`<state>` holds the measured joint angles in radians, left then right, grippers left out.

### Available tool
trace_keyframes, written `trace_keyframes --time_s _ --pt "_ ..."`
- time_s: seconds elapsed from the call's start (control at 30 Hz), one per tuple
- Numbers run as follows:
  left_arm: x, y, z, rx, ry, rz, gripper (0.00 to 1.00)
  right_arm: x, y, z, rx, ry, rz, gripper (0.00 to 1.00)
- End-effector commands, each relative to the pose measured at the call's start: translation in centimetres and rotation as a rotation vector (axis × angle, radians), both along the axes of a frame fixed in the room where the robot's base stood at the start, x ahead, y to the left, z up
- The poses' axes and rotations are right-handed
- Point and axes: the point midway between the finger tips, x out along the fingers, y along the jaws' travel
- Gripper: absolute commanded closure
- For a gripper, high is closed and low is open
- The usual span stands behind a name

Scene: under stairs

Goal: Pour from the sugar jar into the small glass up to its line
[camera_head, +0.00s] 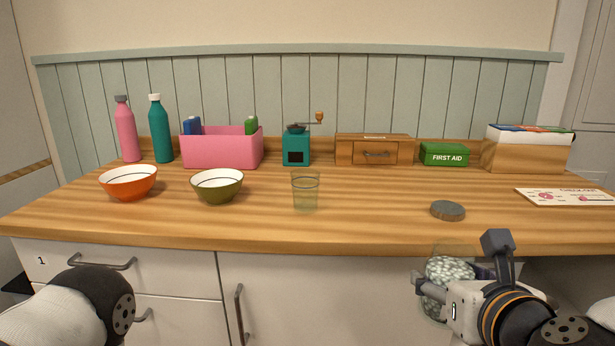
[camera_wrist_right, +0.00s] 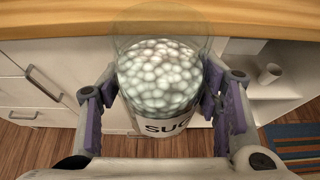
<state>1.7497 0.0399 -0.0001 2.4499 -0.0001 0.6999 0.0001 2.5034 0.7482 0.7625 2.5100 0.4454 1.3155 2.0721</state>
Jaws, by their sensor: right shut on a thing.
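The small glass (camera_head: 305,192) stands upright and looks empty on the counter, near the middle. The sugar jar (camera_head: 446,275) is clear and holds white, round pieces. Its label reads "SUG" in the right wrist view (camera_wrist_right: 160,85), and no lid shows on it. My right gripper (camera_head: 455,280) is shut on the sugar jar and holds it in front of the counter's front edge, right of and nearer than the glass. A grey round lid (camera_head: 447,210) lies flat on the counter. My left arm shows at the lower left, but its gripper is out of view.
An orange bowl (camera_head: 129,182) and a green bowl (camera_head: 217,185) stand left of the glass. A pink bin (camera_head: 222,150), teal grinder (camera_head: 296,147), wooden drawer box (camera_head: 374,150) and first aid box (camera_head: 444,154) line the back. Counter between glass and lid is clear.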

Motion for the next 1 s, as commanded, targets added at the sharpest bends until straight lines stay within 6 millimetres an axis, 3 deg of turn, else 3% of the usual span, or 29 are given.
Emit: trace_keyframes --time_s 0.07,0.47,0.77,1.0 --pt "-0.5 0.0 -0.5 0.000 0.016 0.000 0.60 0.1 0.0 -1.0 0.001 0.014 0.000 1.00" --pt "-0.2 0.0 -0.2 0.000 0.007 0.000 0.60 0.1 0.0 -0.4 0.002 0.005 -0.001 1.00" --pt "-0.2 0.0 -0.2 0.000 0.007 0.000 0.60 2.5 0.9 0.3 0.001 -0.004 0.045 1.00" --pt "-0.2 0.0 -0.2 0.000 0.007 0.000 0.60 6.2 2.2 1.4 0.002 -0.014 0.114 1.00"
